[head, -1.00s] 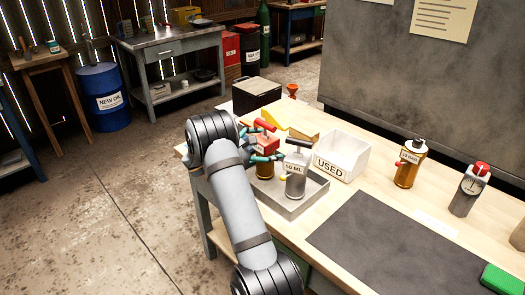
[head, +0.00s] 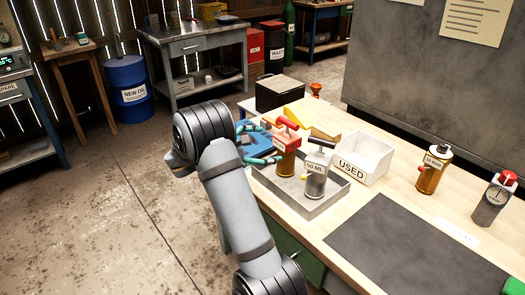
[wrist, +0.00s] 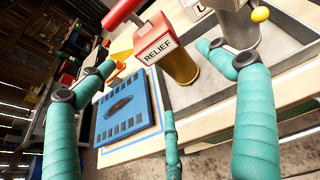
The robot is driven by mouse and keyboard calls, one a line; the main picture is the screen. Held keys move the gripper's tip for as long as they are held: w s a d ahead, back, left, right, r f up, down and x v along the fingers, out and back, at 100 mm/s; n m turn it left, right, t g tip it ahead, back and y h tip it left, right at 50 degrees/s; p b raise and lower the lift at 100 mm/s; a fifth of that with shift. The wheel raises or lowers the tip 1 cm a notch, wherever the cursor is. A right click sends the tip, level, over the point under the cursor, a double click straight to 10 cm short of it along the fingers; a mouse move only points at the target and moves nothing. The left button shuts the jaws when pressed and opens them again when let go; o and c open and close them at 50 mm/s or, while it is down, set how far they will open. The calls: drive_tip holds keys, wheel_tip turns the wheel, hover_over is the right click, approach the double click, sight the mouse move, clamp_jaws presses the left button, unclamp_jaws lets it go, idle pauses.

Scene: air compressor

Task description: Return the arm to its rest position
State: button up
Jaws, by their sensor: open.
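My arm reaches up from the bottom of the head view, and my gripper (head: 266,144) is at its end with teal fingers spread. It is just left of the red RELIEF unit (head: 287,139), which stands upright in a grey tray (head: 300,207) beside a grey 50 ML pump (head: 316,178). In the wrist view my gripper (wrist: 156,62) has its fingers apart with nothing held. The RELIEF unit (wrist: 160,42), with its red block and brass-coloured body, stands beyond the fingers. I cannot tell whether a fingertip touches anything.
A blue slotted plate (wrist: 127,108) lies on the bench left of the tray. The floor to the left (head: 90,220) is open.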

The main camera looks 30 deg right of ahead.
sight(284, 142)
drive_tip(key=x, duration=1.2)
drive_tip(key=shift+d+f, duration=0.1)
drive_tip(key=shift+f, duration=0.05)
drive_tip(key=shift+w+r, duration=0.1)
drive_tip(key=shift+r, duration=1.2)
drive_tip(key=shift+r+p, duration=0.1)
drive_tip(key=shift+p, duration=0.25)
